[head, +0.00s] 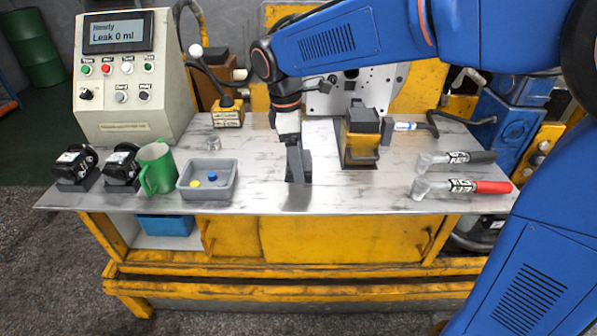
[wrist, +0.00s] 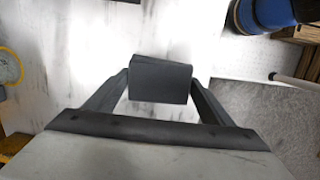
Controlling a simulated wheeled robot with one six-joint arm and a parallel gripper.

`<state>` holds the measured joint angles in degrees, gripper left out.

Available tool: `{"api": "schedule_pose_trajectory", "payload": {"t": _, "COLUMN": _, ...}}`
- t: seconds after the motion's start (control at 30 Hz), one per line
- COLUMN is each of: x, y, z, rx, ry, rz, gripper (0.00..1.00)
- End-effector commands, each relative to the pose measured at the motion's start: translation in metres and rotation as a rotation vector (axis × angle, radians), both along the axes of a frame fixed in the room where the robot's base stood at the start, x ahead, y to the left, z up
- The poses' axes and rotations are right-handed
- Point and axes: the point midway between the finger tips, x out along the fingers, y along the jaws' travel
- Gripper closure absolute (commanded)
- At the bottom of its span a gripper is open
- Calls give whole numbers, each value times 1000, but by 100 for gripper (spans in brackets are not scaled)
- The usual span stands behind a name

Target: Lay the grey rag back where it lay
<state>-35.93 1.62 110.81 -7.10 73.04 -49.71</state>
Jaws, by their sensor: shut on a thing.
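My gripper (head: 296,163) points down over the middle of the metal bench top (head: 250,150). It is shut on the grey rag (wrist: 160,80), a dark grey, folded, block-like piece between the two fingertips in the wrist view. In the head view the rag (head: 305,166) shows beside the fingers, partly hidden by them. A dark patch on the bench lies just in front of it. I cannot tell whether the rag touches the bench.
A yellow and black block (head: 361,140) stands close on the right. A grey tray (head: 208,192) with small caps, a green mug (head: 157,168) and two dark parts are on the left. Black and red markers (head: 480,187) lie on the right.

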Motion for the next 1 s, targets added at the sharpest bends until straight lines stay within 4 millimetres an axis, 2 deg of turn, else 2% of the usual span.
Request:
{"api": "schedule_pose_trajectory", "payload": {"t": 0.37, "x": 0, "y": 0, "z": -36, "rx": 0, "ry": 0, "rz": 1, "gripper": 45}}
{"api": "schedule_pose_trajectory", "payload": {"t": 0.73, "x": 0, "y": 0, "z": -41, "rx": 0, "ry": 0, "rz": 0, "gripper": 45}}
{"api": "schedule_pose_trajectory", "payload": {"t": 0.77, "x": 0, "y": 0, "z": -41, "rx": 0, "ry": 0, "rz": 0, "gripper": 22}}
{"api": "schedule_pose_trajectory", "payload": {"t": 0.83, "x": 0, "y": 0, "z": -41, "rx": 1, "ry": -1, "rz": 0, "gripper": 5}}
{"api": "schedule_pose_trajectory", "payload": {"t": 1.0, "x": 0, "y": 0, "z": -40, "rx": 1, "ry": -1, "rz": 0, "gripper": 5}}
